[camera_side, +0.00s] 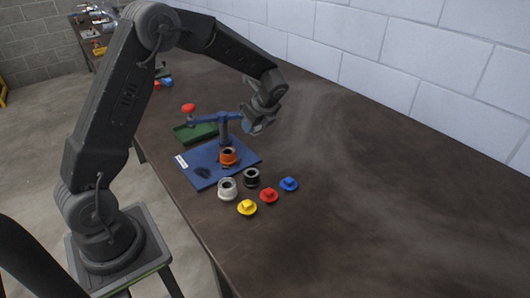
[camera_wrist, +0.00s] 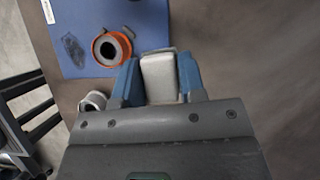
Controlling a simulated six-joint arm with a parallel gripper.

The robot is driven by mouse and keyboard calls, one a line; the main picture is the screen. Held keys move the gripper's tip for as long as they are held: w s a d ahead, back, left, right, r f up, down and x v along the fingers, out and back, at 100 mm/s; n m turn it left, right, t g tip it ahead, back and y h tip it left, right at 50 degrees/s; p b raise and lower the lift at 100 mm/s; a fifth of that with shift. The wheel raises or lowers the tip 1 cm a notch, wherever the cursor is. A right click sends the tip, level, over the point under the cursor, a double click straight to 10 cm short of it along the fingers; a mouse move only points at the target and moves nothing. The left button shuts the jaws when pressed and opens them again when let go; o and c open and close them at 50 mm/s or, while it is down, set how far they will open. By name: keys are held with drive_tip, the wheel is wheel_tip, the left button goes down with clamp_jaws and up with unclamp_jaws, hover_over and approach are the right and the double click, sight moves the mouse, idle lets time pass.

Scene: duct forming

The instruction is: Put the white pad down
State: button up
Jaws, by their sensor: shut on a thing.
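The white pad (camera_wrist: 160,77) is between the two blue fingertips of my gripper (camera_wrist: 158,82) in the wrist view. The fingers are shut on it from both sides. In the side view my gripper (camera_side: 258,126) hangs above the table, just right of the blue fixture, and the pad is too small to make out there. The pad's underside is hidden, but it appears held above the table.
White (camera_side: 227,189) and black (camera_side: 251,177) rings and yellow (camera_side: 247,208), red (camera_side: 269,196) and blue (camera_side: 289,184) pieces sit nearby. The table right is clear.

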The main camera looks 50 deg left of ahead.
drive_tip(key=m, duration=0.1)
hover_over(264, 149)
drive_tip(key=d, duration=0.2)
drive_tip(key=shift+t, duration=0.3)
drive_tip(key=f, duration=1)
drive_tip(key=shift+a, duration=0.2)
drive_tip(key=shift+f, duration=0.2)
